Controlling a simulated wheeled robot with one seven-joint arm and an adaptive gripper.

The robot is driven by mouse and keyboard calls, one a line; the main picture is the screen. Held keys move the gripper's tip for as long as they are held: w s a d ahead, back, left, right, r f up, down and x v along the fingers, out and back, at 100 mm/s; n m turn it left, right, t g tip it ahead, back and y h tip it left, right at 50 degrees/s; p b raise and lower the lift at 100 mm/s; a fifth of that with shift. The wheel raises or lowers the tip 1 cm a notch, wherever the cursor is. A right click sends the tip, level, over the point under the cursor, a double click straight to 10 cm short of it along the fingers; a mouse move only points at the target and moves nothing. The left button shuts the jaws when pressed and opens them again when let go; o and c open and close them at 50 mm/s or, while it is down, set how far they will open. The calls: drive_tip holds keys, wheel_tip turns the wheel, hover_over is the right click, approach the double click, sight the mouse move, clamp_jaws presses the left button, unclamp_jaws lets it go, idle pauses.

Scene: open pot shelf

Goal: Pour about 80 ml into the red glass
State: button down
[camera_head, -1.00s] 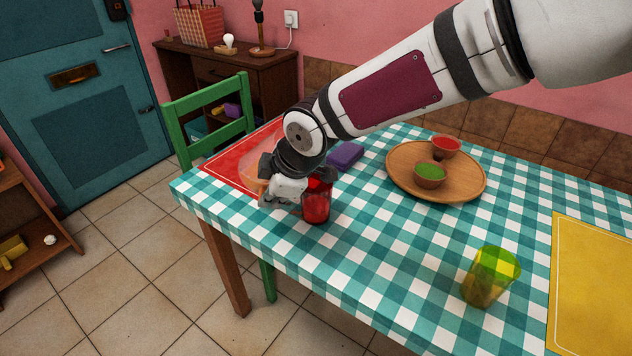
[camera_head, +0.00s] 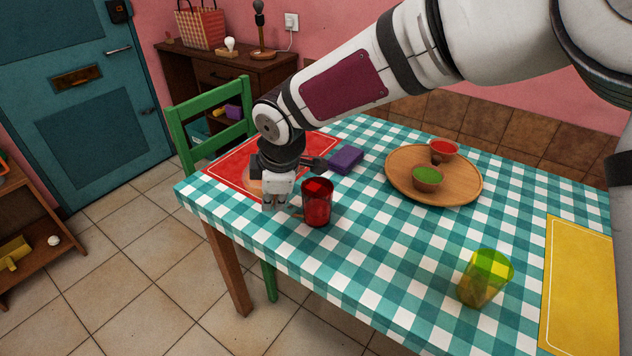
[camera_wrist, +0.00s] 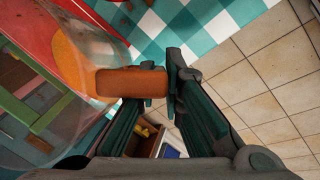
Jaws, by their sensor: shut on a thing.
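The red glass (camera_head: 317,203) stands upright on the checked tablecloth, just right of my gripper in the head view. My gripper (camera_head: 273,201) points down near the table's left end. In the wrist view my gripper (camera_wrist: 160,84) is shut on the orange-brown handle (camera_wrist: 130,82) of a clear jug (camera_wrist: 108,38). Orange liquid (camera_wrist: 80,60) shows through the jug's wall. In the head view my gripper mostly hides the jug, and its tilt is hard to tell. The level inside the red glass cannot be made out.
A yellow-green glass (camera_head: 485,279) stands at the front right, near a yellow mat (camera_head: 580,290). A round wooden tray (camera_head: 462,190) holds a green-filled bowl (camera_head: 427,179) and a red-filled bowl (camera_head: 443,150). A purple block (camera_head: 346,159) lies by the red mat (camera_head: 222,168). Mid-table is clear.

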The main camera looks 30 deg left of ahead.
drive_tip(key=f, duration=0.1)
drive_tip(key=f+h, duration=0.1)
drive_tip(key=shift+a+f, duration=0.3)
drive_tip(key=shift+a, duration=0.1)
drive_tip(key=shift+s+a+f+h, duration=0.1)
drive_tip(key=shift+a+f+h, duration=0.05)
drive_tip(key=shift+h, duration=0.15)
drive_tip(key=shift+s+a+r+t+h+p, duration=0.1)
drive_tip(key=shift+a+r+t+h+p, duration=0.3)
drive_tip(key=shift+p, duration=0.5)
drive_tip(key=shift+s+a+f+h+p, duration=0.1)
drive_tip(key=shift+a+h+p, duration=0.25)
drive_tip(key=shift+h+p, duration=0.8)
drive_tip(key=shift+a+f+n+h, duration=0.1)
drive_tip(key=shift+a+n+h, duration=0.25)
drive_tip(key=shift+h, duration=0.6)
